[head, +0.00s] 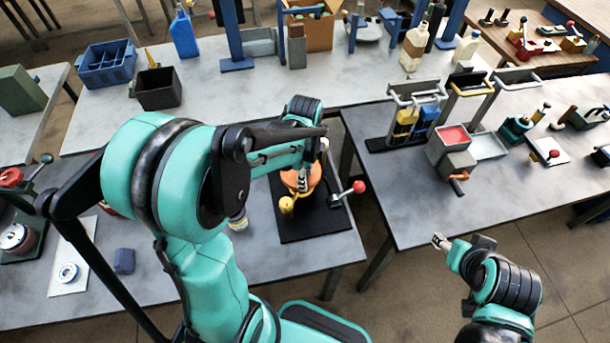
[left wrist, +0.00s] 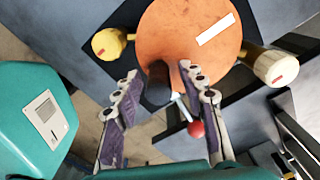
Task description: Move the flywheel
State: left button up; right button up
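The flywheel is an orange disc (head: 313,174) with a white stripe, on a black base plate (head: 318,218) on the near table. In the left wrist view the disc (left wrist: 185,38) fills the upper middle. A dark cylindrical knob (left wrist: 158,84) stands out from the disc towards the camera. My left gripper (left wrist: 158,72) is open, with one finger on each side of this knob; contact cannot be told. In the head view my left arm hides part of the disc. My right gripper (head: 441,241) is at the lower right, away from the flywheel; its finger opening is unclear.
A yellow fitting (left wrist: 110,43) and a cream knob (left wrist: 274,68) flank the disc. A red-ball lever (head: 358,187) sticks out at its right. A dark blue block (head: 123,261) lies left on the table. The floor gap right of the table is clear.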

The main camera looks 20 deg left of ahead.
pick_arm(q)
grip_shut()
jog(key=shift+w+d+n, duration=0.1)
jog(key=shift+n, duration=0.2)
